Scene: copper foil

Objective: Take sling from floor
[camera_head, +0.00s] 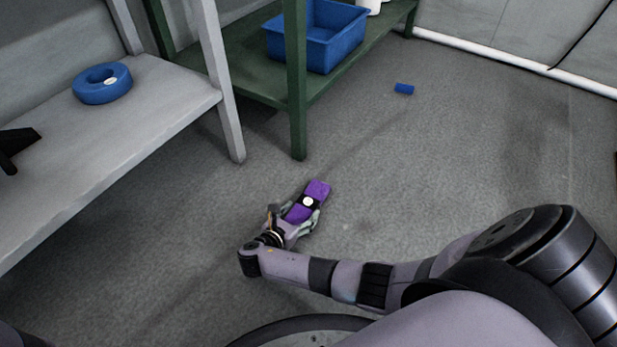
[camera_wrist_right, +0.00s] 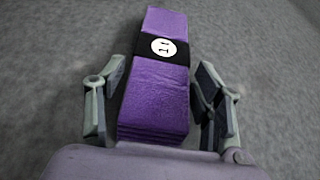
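The sling (camera_head: 318,188) is a folded purple bundle with a black band and a round white label. It lies on the grey floor in the head view, in front of the green shelf's post. My right gripper (camera_head: 301,217) is low over its near end. In the right wrist view the sling (camera_wrist_right: 153,103) lies lengthwise between the fingers of my right gripper (camera_wrist_right: 158,103). The fingers are open, one on each side, with a narrow gap to the purple sides. My left gripper is not in view.
A grey bench (camera_head: 130,130) at the left bears a blue ring-shaped roll (camera_head: 102,84) and a dark object (camera_head: 14,148). A green shelf (camera_head: 262,82) behind holds a blue bin (camera_head: 316,38). The floor right of the sling is clear.

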